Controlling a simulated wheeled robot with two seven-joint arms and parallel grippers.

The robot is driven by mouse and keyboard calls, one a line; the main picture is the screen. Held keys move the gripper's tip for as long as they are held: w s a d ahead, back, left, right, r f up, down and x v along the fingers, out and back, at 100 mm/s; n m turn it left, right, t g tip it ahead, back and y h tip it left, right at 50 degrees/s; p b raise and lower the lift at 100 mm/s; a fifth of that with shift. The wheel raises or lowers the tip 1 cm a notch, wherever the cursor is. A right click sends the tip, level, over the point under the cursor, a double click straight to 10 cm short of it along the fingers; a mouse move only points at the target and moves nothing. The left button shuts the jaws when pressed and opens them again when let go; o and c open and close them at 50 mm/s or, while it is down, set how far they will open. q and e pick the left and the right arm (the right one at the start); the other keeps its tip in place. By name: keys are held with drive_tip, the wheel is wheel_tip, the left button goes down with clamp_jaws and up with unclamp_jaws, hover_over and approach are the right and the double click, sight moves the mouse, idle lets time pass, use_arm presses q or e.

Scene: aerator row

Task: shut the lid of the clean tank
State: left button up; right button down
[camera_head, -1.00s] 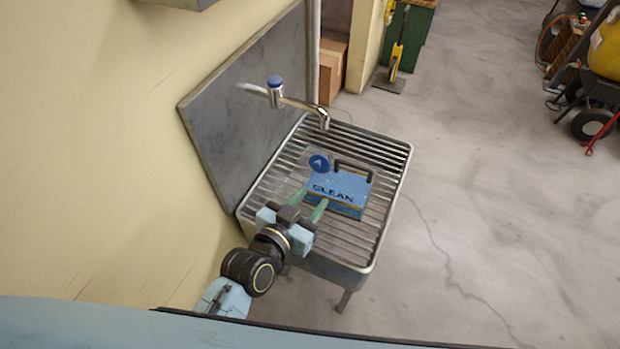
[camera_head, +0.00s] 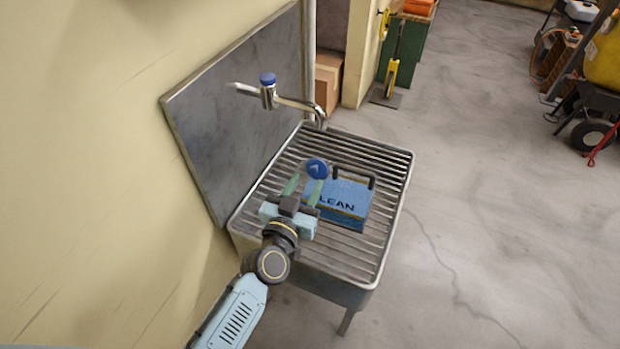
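The clean tank (camera_head: 338,203) is a small blue box lettered "CLEAN" on its front, with a black handle at its back. It sits on the slatted sink top (camera_head: 375,245). A round blue knob (camera_head: 316,168) stands at its back left; I cannot make out the lid's outline or how far it is open. My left gripper (camera_head: 303,184) is open, its two green fingers apart and pointing away from me. It is at the tank's left side, just in front of the knob, with nothing seen between the fingers. My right gripper is not in view.
A metal tap (camera_head: 290,100) with a blue top reaches over the back of the sink. A grey backsplash (camera_head: 235,110) and yellow wall bound the left. The concrete floor to the right is clear up to a wheelbarrow (camera_head: 592,118).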

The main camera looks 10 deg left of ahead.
sight(313, 170)
use_arm(q)
drive_tip(key=shift+x, duration=1.2)
drive_tip(key=shift+w+d, duration=0.1)
drive_tip(key=shift+w, duration=0.3)
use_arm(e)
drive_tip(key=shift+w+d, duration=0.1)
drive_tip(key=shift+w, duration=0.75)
use_arm(q)
clamp_jaws()
